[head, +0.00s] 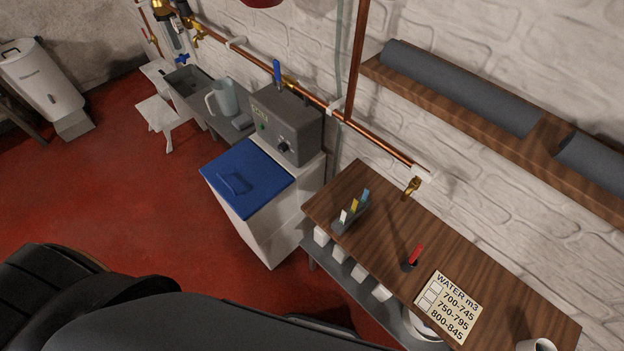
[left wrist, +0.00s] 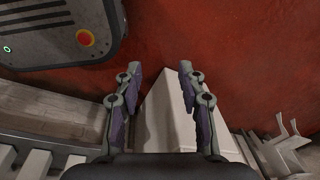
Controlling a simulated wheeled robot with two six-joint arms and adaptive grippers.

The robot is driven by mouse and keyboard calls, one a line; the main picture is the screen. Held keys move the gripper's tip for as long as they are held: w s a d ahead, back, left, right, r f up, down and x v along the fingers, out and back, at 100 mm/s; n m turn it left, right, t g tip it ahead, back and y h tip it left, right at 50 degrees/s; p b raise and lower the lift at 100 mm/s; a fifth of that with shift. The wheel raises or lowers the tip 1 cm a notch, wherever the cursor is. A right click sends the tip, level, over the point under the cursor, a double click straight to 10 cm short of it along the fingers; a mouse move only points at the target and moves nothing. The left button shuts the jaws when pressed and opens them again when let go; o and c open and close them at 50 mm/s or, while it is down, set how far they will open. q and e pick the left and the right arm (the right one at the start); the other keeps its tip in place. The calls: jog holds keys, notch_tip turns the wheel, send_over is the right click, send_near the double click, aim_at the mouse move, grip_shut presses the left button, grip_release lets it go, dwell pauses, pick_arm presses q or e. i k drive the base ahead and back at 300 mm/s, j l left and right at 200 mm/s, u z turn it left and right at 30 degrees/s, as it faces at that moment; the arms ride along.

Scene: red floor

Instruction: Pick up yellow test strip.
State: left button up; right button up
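The yellow test strip (head: 354,205) stands upright in a small grey holder (head: 338,228) on the wooden table, in the head view. It is between a white strip (head: 343,215) and a blue strip (head: 365,194). My left gripper (left wrist: 160,72) shows only in the left wrist view. Its two fingers are spread apart with nothing held between them. Beyond them are a pale box-like shape and the red floor; no strip shows there. My right gripper is in neither view.
The wooden table (head: 398,225) also holds a red-handled item (head: 414,256), a water card (head: 447,307) and a white cup (head: 537,345). A white bin with a blue lid (head: 246,180) stands left of it. A shelf with grey rolls (head: 460,87) overhangs behind.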

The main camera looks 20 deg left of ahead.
aim_at(354, 207)
jog(key=z, duration=0.6)
jog(key=k+j+z, duration=0.15)
jog(key=j+z, duration=0.3)
jog(key=k+j+z, duration=0.2)
jog(key=z, duration=0.3)
jog(key=k+j, duration=0.35)
jog(key=j, duration=0.15)
